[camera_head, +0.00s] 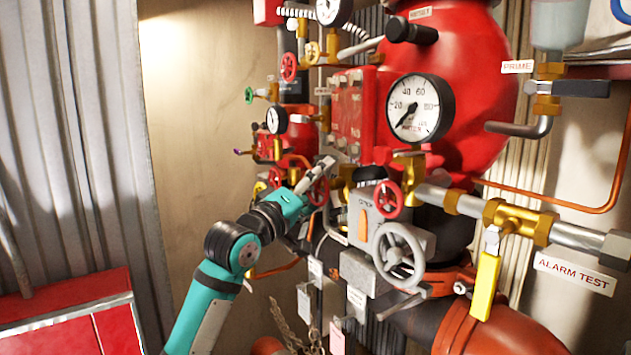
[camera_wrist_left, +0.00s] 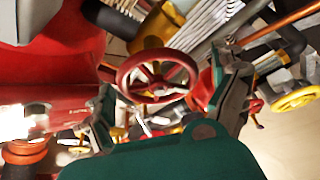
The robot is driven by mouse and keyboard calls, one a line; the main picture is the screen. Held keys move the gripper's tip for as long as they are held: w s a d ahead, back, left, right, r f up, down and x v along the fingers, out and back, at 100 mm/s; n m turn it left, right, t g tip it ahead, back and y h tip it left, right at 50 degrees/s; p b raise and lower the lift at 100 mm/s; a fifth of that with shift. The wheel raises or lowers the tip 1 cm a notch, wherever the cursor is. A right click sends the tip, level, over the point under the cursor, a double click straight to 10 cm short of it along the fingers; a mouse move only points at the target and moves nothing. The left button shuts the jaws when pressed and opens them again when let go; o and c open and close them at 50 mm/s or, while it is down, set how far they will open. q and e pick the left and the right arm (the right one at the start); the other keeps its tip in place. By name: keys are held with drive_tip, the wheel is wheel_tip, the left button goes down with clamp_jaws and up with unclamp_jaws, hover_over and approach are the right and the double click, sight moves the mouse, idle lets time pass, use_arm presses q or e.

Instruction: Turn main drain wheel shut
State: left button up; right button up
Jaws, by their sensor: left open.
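A red handwheel (camera_wrist_left: 157,76) with spokes shows between the fingers of my left gripper (camera_wrist_left: 168,90) in the left wrist view. The fingers are open, one on each side of its rim; I cannot tell whether they touch it. In the head view my left gripper (camera_head: 317,174) is at a small red handwheel (camera_head: 319,191), which it partly covers. Another red handwheel (camera_head: 388,199) and a larger grey handwheel (camera_head: 398,255) are to the right. No readable label marks the main drain wheel. My right gripper is not in view.
A large red vessel (camera_head: 478,95) and a pressure gauge (camera_head: 419,108) stand right of the gripper. A yellow lever (camera_head: 486,285) hangs by the alarm test sign (camera_head: 573,273). Pipes and hanging tags crowd below. The wall area at upper left is clear.

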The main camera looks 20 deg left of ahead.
use_arm(q)
drive_tip(key=c, duration=1.1)
drive_tip(key=shift+c, duration=0.2)
